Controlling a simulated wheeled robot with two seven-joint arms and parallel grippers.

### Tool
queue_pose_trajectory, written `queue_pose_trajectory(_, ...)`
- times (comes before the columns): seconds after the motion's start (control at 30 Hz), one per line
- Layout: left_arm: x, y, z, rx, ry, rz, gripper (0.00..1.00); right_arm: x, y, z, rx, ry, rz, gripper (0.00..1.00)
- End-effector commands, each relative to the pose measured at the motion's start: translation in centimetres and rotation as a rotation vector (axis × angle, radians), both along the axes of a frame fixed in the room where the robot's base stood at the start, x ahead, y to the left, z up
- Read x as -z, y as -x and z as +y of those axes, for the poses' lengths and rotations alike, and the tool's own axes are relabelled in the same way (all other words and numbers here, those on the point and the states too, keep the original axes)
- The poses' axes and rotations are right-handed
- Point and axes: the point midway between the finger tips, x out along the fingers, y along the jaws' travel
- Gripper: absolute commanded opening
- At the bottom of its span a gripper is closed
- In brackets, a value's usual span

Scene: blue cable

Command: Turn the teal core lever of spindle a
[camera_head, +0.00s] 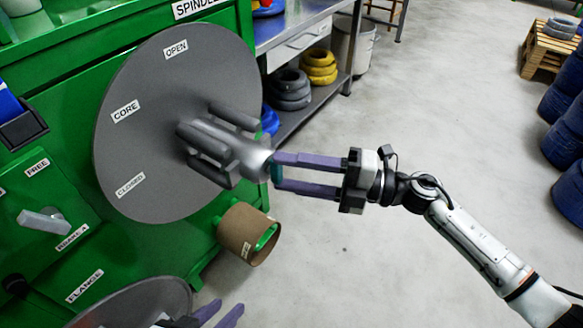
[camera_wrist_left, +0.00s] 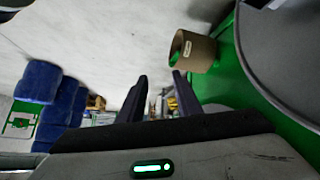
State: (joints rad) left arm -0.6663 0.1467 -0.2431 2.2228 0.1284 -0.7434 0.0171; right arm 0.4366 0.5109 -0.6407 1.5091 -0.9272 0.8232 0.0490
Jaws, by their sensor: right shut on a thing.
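Spindle a has a large grey disc (camera_head: 135,150) with labels OPEN, CORE and CLOSED, and a grey core with several bars (camera_head: 215,140) sticking out of its middle. The teal core lever (camera_head: 276,172) is at the outer end of the core, mostly hidden by purple fingers. My right gripper (camera_head: 277,173) reaches in from the right, with its fingers shut on the lever. My left gripper (camera_head: 221,314) is at the bottom edge of the head view. In the left wrist view, its two fingers (camera_wrist_left: 160,95) are apart with nothing between them.
A cardboard tube (camera_head: 236,236) sits on a green peg below the disc; it also shows in the left wrist view (camera_wrist_left: 196,50). A second grey disc (camera_head: 140,303) is at the bottom. A white lever (camera_head: 40,221) is at left. Open floor (camera_head: 400,110) lies right.

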Motion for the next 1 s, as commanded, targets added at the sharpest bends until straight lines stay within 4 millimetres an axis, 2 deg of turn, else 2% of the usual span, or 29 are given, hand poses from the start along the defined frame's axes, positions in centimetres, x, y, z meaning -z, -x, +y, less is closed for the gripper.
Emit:
queue_pose_trajectory(0.6,-0.19,0.04,0.13,-0.008,0.001,-0.008,0.31,0.05,-0.09,-0.08,0.004,0.029,-0.037,0.23)
queue_pose_trajectory(0.63,-0.19,0.04,0.13,-0.008,0.001,-0.008,0.31,0.04,-0.08,-0.08,0.004,0.029,-0.037,0.49)
queue_pose_trajectory(0.73,-0.19,0.04,0.13,-0.008,0.001,-0.008,0.31,0.03,-0.07,-0.07,0.003,0.027,-0.036,0.64)
queue_pose_trajectory(1.0,-0.19,0.05,0.14,-0.008,0.001,-0.008,0.31,-0.03,-0.01,-0.04,0.002,0.024,-0.033,0.64)
